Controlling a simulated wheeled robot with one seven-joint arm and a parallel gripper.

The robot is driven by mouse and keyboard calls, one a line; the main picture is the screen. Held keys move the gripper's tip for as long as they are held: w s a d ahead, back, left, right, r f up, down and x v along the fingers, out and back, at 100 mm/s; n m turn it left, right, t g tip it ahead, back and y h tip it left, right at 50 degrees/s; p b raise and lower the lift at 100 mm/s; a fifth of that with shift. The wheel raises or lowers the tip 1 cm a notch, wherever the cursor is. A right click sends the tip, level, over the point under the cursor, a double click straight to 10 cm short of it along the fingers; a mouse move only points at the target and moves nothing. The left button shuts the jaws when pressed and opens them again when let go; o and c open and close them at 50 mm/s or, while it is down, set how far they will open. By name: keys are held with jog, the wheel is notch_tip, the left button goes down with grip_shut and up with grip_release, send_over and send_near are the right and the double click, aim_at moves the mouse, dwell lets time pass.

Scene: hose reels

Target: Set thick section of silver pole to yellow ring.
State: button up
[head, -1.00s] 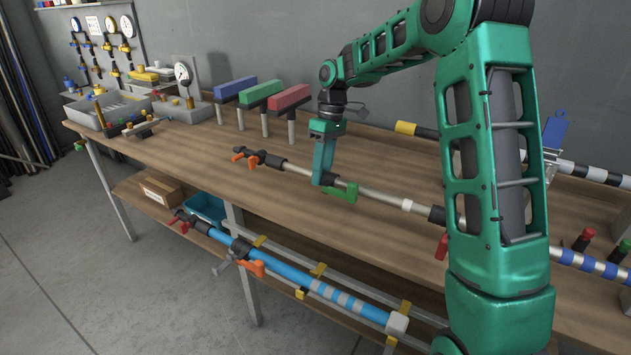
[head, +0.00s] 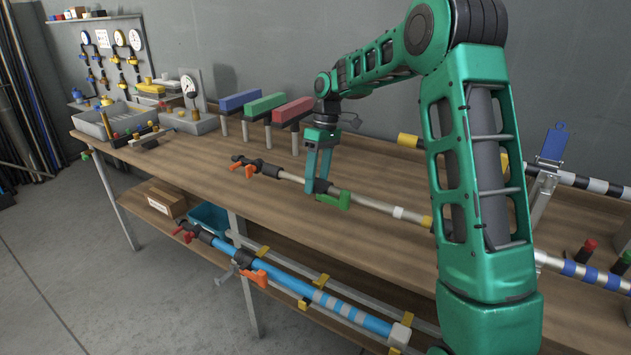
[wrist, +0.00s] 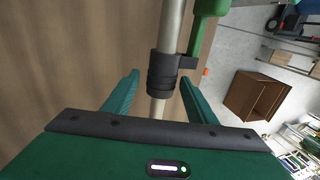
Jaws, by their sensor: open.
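The silver pole (head: 370,203) lies lengthwise above the bench. A black collar with a green lever (head: 334,199) sits part-way along it; it shows in the wrist view too (wrist: 161,73). The pole is thicker beyond this collar; that section bears a white ring (head: 398,212) and a yellow ring (head: 427,221) beside my arm. My arm hides the pole just right of the yellow ring. My gripper (head: 317,183) is open, its fingers either side of the pole at the black collar; in the wrist view gaps show on both sides (wrist: 158,82).
Orange levers (head: 249,169) mark the pole's left end. Blue, green and red bars (head: 293,110) stand on posts behind. A blue pole (head: 335,302) lies on brackets along the bench front. Gauges and trays (head: 100,121) are at the far left. Bench top between is clear.

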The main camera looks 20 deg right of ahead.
jog(key=v, duration=1)
jog(key=shift+w+r, duration=0.15)
jog(key=shift+r, duration=0.15)
